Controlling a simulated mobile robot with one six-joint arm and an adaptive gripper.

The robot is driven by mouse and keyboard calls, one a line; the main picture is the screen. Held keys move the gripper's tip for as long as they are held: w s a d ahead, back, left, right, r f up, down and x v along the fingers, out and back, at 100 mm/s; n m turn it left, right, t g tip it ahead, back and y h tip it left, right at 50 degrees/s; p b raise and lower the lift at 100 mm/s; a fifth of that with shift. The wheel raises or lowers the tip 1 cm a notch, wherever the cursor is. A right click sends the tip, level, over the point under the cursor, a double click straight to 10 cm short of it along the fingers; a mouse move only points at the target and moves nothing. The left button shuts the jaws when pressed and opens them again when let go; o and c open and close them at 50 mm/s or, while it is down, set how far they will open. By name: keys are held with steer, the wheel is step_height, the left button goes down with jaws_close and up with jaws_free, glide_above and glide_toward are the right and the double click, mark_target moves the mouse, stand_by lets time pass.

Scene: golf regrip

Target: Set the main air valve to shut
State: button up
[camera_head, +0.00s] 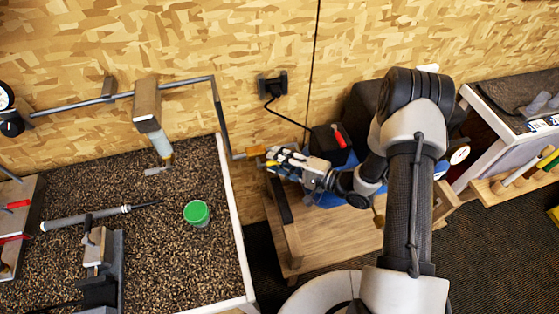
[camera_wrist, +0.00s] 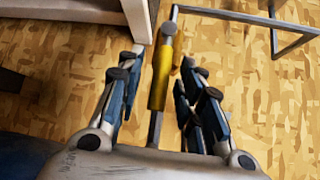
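The main air valve (camera_head: 256,150) is a brass-coloured body at the lower end of the grey wall pipe, left of my gripper (camera_head: 279,161) in the head view. Its yellow lever (camera_wrist: 161,75) runs lengthwise between my fingers in the wrist view. My gripper (camera_wrist: 162,62) is open around the lever, with a gap visible on the left side and a narrower one on the right. Whether any finger touches the lever is unclear. In the head view my fingers largely hide the lever.
The grey pipe (camera_head: 219,105) runs along the wood-chip wall. Left is a speckled bench (camera_head: 160,240) with a green cup (camera_head: 196,213), a vise and a club. A blue-black compressor with a red switch (camera_head: 339,138) stands behind my arm, above a wooden platform (camera_head: 335,240).

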steer(key=shift+c, duration=0.4)
jaws_close()
